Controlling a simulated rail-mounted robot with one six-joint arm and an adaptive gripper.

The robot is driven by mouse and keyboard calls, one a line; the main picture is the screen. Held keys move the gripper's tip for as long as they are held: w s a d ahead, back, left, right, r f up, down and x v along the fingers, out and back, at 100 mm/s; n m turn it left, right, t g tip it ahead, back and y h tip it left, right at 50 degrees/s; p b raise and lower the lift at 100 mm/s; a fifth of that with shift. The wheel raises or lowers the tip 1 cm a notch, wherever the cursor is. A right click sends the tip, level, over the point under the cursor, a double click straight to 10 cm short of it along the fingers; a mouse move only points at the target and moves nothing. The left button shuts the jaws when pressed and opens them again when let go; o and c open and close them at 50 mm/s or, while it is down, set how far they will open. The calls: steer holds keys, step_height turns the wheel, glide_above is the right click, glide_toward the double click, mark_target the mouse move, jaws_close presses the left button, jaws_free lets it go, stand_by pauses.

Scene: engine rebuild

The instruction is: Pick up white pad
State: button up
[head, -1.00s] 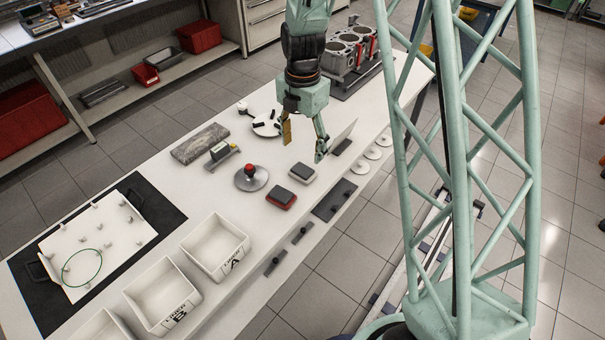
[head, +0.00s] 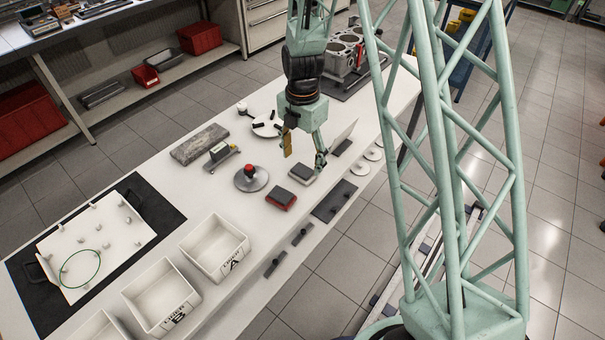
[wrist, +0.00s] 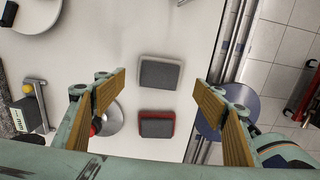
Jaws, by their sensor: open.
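The white pad (head: 303,173) lies on the white bench, a small block with a dark grey top and a white base. It also shows in the wrist view (wrist: 159,73), ahead of and between the fingers. My gripper (head: 304,162) is open and empty above the bench, close to the white pad in the head view. In the wrist view the two fingers of my gripper (wrist: 168,98) stand wide apart, with bench surface visible between them. A similar pad with a red base (head: 281,198) lies beside the white pad, nearer the bins.
A round metal disc with a red knob (head: 251,177) and a small gauge block (head: 222,155) stand to the left. A dark mat (head: 334,201) lies to the right near the bench edge. White bins (head: 214,248) stand at the front left.

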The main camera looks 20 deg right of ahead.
mark_target(303, 170)
steer(key=shift+w+f+b, duration=0.1)
steer(key=shift+f+b, duration=0.4)
steer(key=shift+f, duration=2.1)
steer(key=shift+c, duration=0.6)
steer(key=c, duration=0.8)
